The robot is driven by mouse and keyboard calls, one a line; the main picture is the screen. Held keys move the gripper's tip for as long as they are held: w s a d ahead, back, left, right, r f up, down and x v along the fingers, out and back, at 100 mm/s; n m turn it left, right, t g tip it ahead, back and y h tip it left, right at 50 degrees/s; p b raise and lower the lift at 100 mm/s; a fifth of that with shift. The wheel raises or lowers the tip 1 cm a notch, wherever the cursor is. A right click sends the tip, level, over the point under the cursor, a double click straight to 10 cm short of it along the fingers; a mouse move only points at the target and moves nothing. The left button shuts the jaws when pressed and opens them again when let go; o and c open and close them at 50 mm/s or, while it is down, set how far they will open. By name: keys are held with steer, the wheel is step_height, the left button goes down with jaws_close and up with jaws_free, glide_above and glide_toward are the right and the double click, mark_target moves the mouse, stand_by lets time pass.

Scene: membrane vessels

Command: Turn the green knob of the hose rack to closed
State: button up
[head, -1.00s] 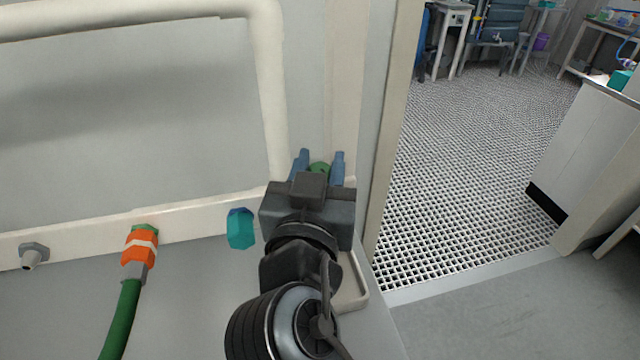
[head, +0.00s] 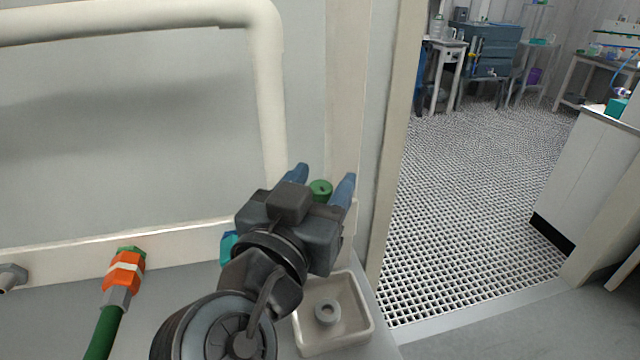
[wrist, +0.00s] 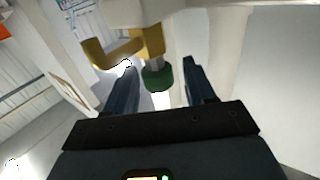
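The green knob (head: 320,190) is a small round green cap in front of the rack's cream rail. In the wrist view the green knob (wrist: 157,77) sits on a grey stem below a yellow fitting (wrist: 150,42). My gripper (head: 322,180) has its two blue fingers apart, one on each side of the knob. In the wrist view the fingers of my gripper (wrist: 157,80) also stand apart, with gaps between them and the knob. The knob's lower side is hidden by my gripper body in the head view.
A green hose with an orange connector (head: 124,272) hangs at the left of the rail. A teal fitting (head: 227,246) is partly hidden behind my gripper. A cream tray (head: 363,322) with a grey ring sits below right. A doorway with a grated floor (head: 470,190) opens at right.

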mark_target(315, 194)
steer(key=b+v, duration=0.1)
steer(key=v, duration=0.6)
steer(key=shift+s, duration=0.4)
